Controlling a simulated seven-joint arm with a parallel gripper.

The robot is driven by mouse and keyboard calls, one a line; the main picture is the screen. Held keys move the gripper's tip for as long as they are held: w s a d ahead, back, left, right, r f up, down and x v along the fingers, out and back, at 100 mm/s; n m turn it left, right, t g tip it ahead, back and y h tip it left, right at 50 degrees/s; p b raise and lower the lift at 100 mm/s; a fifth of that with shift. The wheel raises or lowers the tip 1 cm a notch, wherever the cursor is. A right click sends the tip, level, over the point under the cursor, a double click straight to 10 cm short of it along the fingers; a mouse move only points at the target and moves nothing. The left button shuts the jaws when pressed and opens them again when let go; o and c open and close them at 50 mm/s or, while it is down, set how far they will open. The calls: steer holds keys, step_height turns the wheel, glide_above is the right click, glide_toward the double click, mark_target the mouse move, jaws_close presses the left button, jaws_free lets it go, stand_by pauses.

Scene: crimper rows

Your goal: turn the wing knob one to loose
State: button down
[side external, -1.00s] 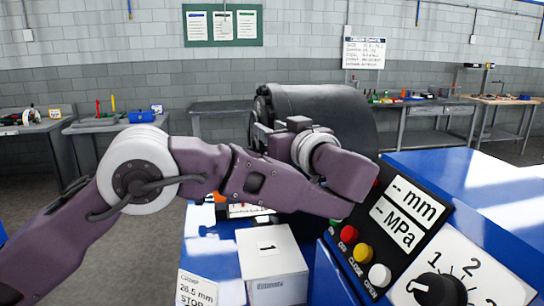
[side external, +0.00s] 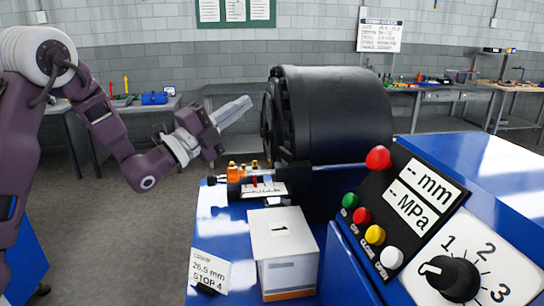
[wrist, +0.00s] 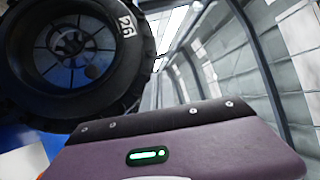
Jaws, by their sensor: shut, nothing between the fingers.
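My gripper (side external: 246,103) is at the left of the black crimper drum (side external: 335,115) in the side view, raised above the blue bench and pointing right toward the drum's open face. Its pale fingers are shut and empty. Small orange and brass parts (side external: 235,173) stand on the bench below it; I cannot tell whether one is wing knob one. A black pointer knob (side external: 455,279) sits on a white dial numbered 1 to 3, its white mark at the left. The wrist view shows the crimper's round opening (wrist: 75,50), marked 26, beyond my purple gripper body.
A white box (side external: 284,250) and a "26.5 mm STOP 4" card (side external: 209,268) stand on the blue bench (side external: 228,227). The sloped control panel (side external: 400,210) has several coloured buttons, including a large red one (side external: 378,158). Open floor lies left of the bench.

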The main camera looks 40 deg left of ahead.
mark_target(285, 156)
steer(key=s+d+f+m+g+h, duration=0.2)
steer(key=s+f+m+g+h, duration=0.3)
steer(key=s+f, duration=0.6)
steer(key=shift+n+g+y, duration=0.5)
steer(key=shift+n, duration=0.4)
steer(key=x, duration=0.3)
steer(key=r+x, duration=0.1)
steer(key=x, duration=0.3)
steer(key=d+r+x, duration=0.1)
steer(key=x, duration=0.3)
steer(key=shift+s+d, duration=0.1)
steer(key=shift+s, duration=0.25)
steer(key=shift+w+d, duration=0.3)
steer(key=shift+w, duration=0.25)
